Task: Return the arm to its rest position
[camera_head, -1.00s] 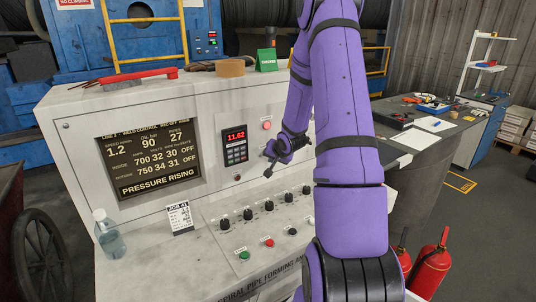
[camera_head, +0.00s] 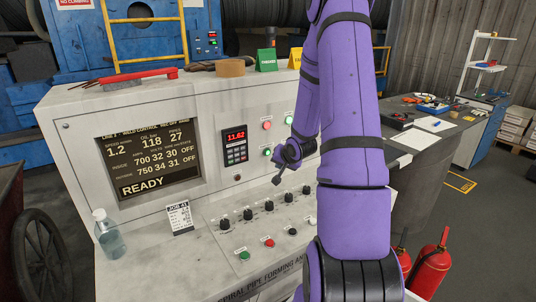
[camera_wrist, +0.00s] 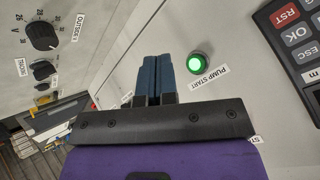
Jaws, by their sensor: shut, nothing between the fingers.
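My purple arm (camera_head: 350,145) reaches over the control console (camera_head: 75,150). My gripper (camera_head: 278,180) is in front of the console face, to the right of the keypad. In the wrist view the gripper's dark blue fingers (camera_wrist: 154,68) are together with nothing between them. The lit green PUMP START button (camera_wrist: 200,65) is beside the fingertips, apart from them in the picture. What looks like the same button (camera_head: 267,152) shows just above the gripper in the head view.
The display (camera_head: 150,160) reads READY. Several knobs (camera_head: 247,215) and buttons line the sloped panel below my gripper. A spray bottle (camera_head: 108,235) and a job card (camera_head: 180,217) stand at left. Fire extinguishers (camera_head: 432,265) stand at right, near a grey table (camera_head: 430,160).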

